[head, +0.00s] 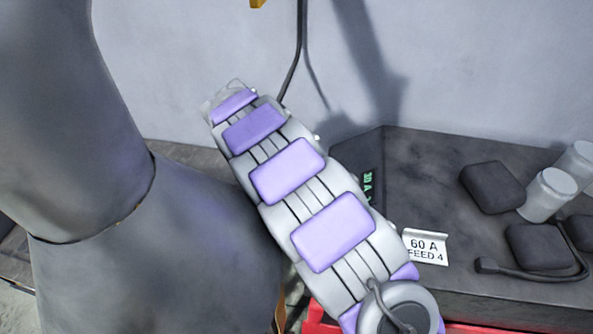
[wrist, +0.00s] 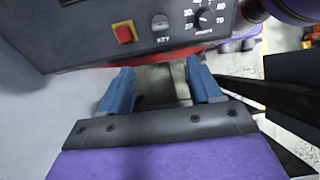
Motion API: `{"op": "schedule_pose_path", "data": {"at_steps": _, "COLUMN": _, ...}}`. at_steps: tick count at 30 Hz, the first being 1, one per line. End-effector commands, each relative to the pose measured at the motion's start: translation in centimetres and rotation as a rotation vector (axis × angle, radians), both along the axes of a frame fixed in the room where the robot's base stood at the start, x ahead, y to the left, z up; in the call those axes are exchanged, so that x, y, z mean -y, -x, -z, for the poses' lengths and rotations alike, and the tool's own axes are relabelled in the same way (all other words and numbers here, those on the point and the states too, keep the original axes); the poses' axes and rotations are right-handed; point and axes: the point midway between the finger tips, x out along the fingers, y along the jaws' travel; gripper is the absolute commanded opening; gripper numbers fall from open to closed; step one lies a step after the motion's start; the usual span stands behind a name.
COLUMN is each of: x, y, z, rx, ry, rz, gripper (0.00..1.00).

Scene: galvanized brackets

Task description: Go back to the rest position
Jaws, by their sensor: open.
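My gripper (wrist: 158,70) shows in the wrist view, with two blue fingers spread apart. I cannot make out my gripper's fingers in the head view.
In the head view, a dark cabinet (head: 400,160) stands against the grey wall (head: 470,60). A white label (head: 425,247) reads "60 A FEED 4". A green display (head: 369,184) is nearby.

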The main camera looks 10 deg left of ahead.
Motion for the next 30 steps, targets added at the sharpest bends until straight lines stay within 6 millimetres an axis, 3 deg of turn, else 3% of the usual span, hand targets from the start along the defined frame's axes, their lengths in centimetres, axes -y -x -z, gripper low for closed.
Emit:
{"op": "schedule_pose_path", "data": {"at_steps": 7, "x": 0.2, "y": 0.0, "z": -0.1, "rx": 0.002, "ry": 0.0, "rz": 0.007, "gripper": 0.64}}
{"op": "schedule_pose_path", "data": {"at_steps": 11, "x": 1.9, "y": 0.2, "z": -0.7, "rx": 0.019, "ry": -0.004, "rz": 0.061, "gripper": 0.64}}
{"op": "schedule_pose_path", "data": {"at_steps": 14, "x": 4.4, "y": 0.6, "z": -1.9, "rx": 0.051, "ry": -0.017, "rz": 0.146, "gripper": 0.64}}
{"op": "schedule_pose_path", "data": {"at_steps": 20, "x": 11.3, "y": 3.4, "z": -4.5, "rx": 0.121, "ry": -0.05, "rz": 0.396, "gripper": 0.64}}
{"op": "schedule_pose_path", "data": {"at_steps": 24, "x": 15.4, "y": 6.3, "z": -5.6, "rx": 0.165, "ry": -0.079, "rz": 0.571, "gripper": 0.64}}
{"op": "schedule_pose_path", "data": {"at_steps": 30, "x": 19.6, "y": 11.5, "z": -6.3, "rx": 0.216, "ry": -0.122, "rz": 0.808, "gripper": 0.64}}
